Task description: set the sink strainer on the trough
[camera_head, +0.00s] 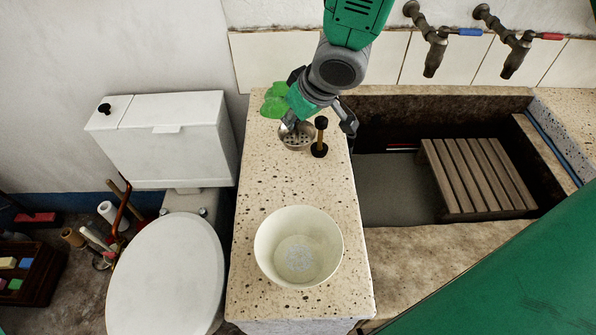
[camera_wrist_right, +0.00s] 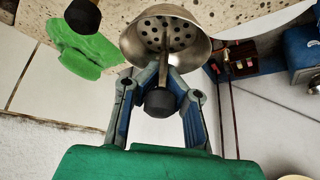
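The sink strainer (camera_head: 297,137) is a steel perforated cup at the far end of the speckled ledge. It also shows in the right wrist view (camera_wrist_right: 140,37), with a central stem and a black knob. My right gripper (camera_head: 292,121) reaches in from the top. In the wrist view its fingertips (camera_wrist_right: 162,72) close around the stem, with the knob between the fingers. I cannot tell whether the cup touches the ledge. The stone trough (camera_head: 520,101) lies to the right, with a slatted wooden rack (camera_head: 478,175) inside. My left gripper is not in view.
A brass-stemmed stopper with black ends (camera_head: 320,138) stands close beside the strainer. A green cloth (camera_head: 276,101) lies behind. A white bowl (camera_head: 268,245) sits on the near ledge. Two taps (camera_head: 434,52) hang above the trough. A toilet (camera_head: 165,270) stands left. The middle ledge is clear.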

